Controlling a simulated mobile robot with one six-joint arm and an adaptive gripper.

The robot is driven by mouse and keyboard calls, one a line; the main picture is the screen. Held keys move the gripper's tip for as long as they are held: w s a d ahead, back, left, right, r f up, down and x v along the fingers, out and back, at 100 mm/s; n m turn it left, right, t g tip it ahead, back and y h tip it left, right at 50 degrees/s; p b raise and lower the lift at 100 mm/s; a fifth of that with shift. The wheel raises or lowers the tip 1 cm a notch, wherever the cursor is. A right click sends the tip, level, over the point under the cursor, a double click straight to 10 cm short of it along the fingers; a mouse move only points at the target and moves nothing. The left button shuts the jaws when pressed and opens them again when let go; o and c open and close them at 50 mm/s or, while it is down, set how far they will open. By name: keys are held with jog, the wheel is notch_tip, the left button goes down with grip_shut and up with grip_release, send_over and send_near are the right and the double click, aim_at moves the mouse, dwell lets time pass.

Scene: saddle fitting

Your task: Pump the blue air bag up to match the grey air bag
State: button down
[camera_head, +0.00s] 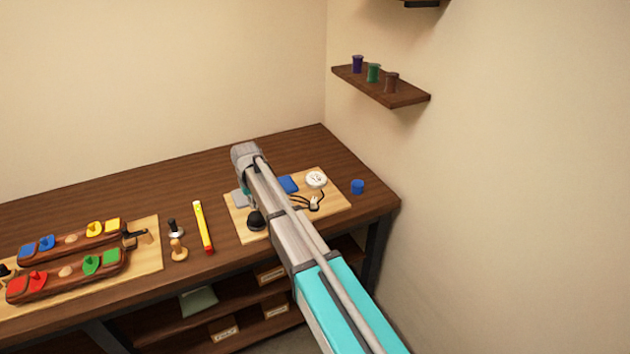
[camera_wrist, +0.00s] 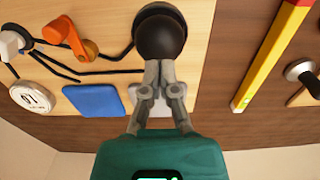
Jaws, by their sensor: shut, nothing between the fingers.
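The blue air bag (camera_head: 289,184) lies flat on the light wooden board, partly behind my arm; it also shows in the wrist view (camera_wrist: 92,101). The grey air bag (camera_head: 239,198) lies left of my arm; my fingers partly cover it in the wrist view (camera_wrist: 133,93). The black pump bulb (camera_head: 256,220) stands at the board's front; it also shows in the wrist view (camera_wrist: 160,36). My gripper (camera_wrist: 160,66) is shut and empty, its tips at the bulb's edge; contact cannot be told. A white gauge (camera_head: 316,179) and orange lever (camera_wrist: 68,36) are on the board.
Black hoses (camera_wrist: 60,66) run across the board (camera_head: 335,207). A yellow level (camera_head: 203,227) and stamp-like tools (camera_head: 178,248) lie to the left, beyond them a second board with coloured pieces. A blue cup (camera_head: 357,187) stands at right. A wall shelf (camera_head: 385,92) holds small cups.

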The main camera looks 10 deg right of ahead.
aim_at(255, 213)
jog(key=shift+f, duration=0.35)
jog(key=shift+f+b, duration=1.05)
jog(key=shift+b, duration=0.2)
jog(key=shift+f+b, duration=0.35)
jog(key=shift+b, duration=0.05)
jog(key=shift+f+b, duration=0.35)
jog(key=shift+r, duration=0.15)
jog(key=shift+r+p, duration=2.1)
jog(key=shift+p, duration=0.15)
notch_tip(255, 213, up, 5)
jog(key=p, duration=0.5)
